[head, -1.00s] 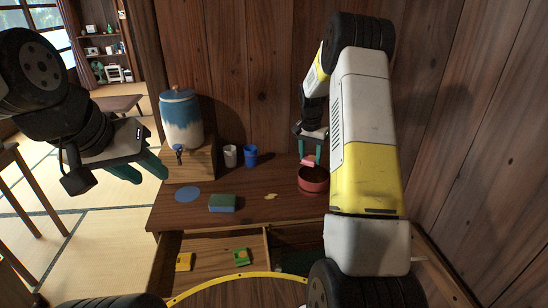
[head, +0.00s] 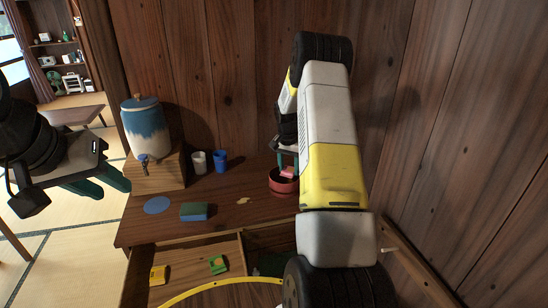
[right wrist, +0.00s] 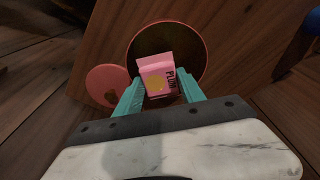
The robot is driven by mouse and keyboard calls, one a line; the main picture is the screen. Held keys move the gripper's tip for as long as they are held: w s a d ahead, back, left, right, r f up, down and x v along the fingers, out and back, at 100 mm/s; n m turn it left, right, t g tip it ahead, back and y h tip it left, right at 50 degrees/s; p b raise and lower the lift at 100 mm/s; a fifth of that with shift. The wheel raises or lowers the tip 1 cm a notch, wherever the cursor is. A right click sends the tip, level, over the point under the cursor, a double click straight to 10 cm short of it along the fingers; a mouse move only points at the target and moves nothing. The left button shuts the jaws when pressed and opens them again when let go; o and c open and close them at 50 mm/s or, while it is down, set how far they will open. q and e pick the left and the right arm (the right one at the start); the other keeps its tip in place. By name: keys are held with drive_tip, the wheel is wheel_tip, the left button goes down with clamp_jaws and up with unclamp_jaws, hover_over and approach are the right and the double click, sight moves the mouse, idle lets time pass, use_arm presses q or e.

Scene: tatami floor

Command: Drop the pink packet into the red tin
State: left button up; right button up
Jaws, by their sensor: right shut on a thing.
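The pink packet (right wrist: 155,78) is held between the teal fingers of my right gripper (right wrist: 160,98), which is shut on it. In the right wrist view the packet is over the opening of the round red tin (right wrist: 203,48). In the head view the red tin (head: 283,187) stands on the desk, with the pink packet (head: 288,173) at its mouth and my right gripper (head: 287,160) just above. Whether the packet touches the tin is unclear. My left gripper (head: 108,183) is empty, off the left side of the desk, its teal fingers apart.
A round pink lid (right wrist: 107,85) lies beside the tin. The desk also holds a blue-and-cream dispenser (head: 147,128) on a wooden stand, a white cup (head: 199,162), a blue cup (head: 220,160), a sponge (head: 194,211) and a blue disc (head: 157,205). An open drawer (head: 190,275) is in front.

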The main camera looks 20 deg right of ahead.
sight(288, 171)
drive_tip(key=o, duration=1.4)
drive_tip(key=shift+r, duration=0.1)
drive_tip(key=r, duration=0.7)
drive_tip(key=shift+s+a+r, duration=0.3)
drive_tip(key=shift+s+a, duration=0.1)
